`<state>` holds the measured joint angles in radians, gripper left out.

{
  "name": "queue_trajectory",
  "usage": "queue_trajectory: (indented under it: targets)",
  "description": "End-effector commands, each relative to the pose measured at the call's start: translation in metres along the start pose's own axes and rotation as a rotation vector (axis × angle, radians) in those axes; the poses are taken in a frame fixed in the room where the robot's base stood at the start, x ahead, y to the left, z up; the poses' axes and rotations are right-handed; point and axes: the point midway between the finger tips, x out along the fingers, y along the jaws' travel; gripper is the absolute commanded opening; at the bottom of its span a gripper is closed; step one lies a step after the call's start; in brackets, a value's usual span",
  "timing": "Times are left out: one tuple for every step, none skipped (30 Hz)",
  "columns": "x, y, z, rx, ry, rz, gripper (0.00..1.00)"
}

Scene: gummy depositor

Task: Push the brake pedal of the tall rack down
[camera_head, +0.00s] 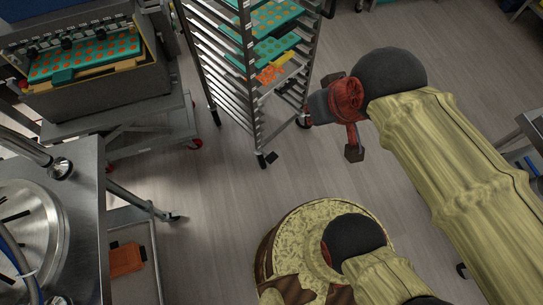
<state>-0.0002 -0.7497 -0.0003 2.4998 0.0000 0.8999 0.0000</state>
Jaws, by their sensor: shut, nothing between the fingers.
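The tall rack (252,85) is a silver wheeled frame with many shelf rails, standing upper centre in the head view. Its front caster (262,162) rests on the floor, and a small dark piece that looks like its brake pedal (272,156) sticks out to the right. Whether the pedal is up or down is too small to tell. Another caster (303,122) is at the rack's right corner. My gripper (317,107) is shut and empty, just right of that corner in the picture. It appears apart from the front pedal; contact with the right caster cannot be told.
Teal trays with orange gummies (273,49) sit in the rack. A depositor machine (85,60) on a wheeled cart stands at the upper left. A steel table (88,215) is at the lower left. Grey floor (215,205) in front of the rack is clear.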

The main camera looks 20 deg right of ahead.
Motion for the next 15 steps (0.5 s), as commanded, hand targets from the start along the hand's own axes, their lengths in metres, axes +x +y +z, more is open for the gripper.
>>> queue_trajectory:
  targets:
    - [0.001, 0.000, -0.002, 0.000, -0.002, 0.000, 0.00]
    - [0.003, 0.000, -0.003, 0.001, -0.004, 0.000, 0.00]
    - [0.005, 0.000, -0.007, 0.001, -0.008, 0.001, 0.00]
    - [0.008, 0.000, -0.011, 0.002, -0.011, 0.002, 0.00]
    - [0.011, 0.001, -0.015, 0.002, -0.015, 0.002, 0.00]
    - [0.017, 0.001, -0.022, 0.003, -0.022, 0.003, 0.00]
    - [0.022, 0.001, -0.029, 0.004, -0.028, 0.004, 0.00]
    - [0.028, 0.001, -0.035, 0.005, -0.034, 0.005, 0.00]
    - [0.037, 0.002, -0.045, 0.006, -0.042, 0.007, 0.00]
    - [0.045, 0.002, -0.053, 0.007, -0.049, 0.008, 0.00]
    - [0.053, 0.002, -0.061, 0.008, -0.055, 0.009, 0.00]
    - [0.065, 0.003, -0.070, 0.009, -0.064, 0.011, 0.00]
    - [0.074, 0.003, -0.078, 0.010, -0.069, 0.012, 0.00]
    - [0.083, 0.003, -0.085, 0.010, -0.077, 0.013, 0.00]
    - [0.096, 0.004, -0.094, 0.012, -0.084, 0.015, 0.00]
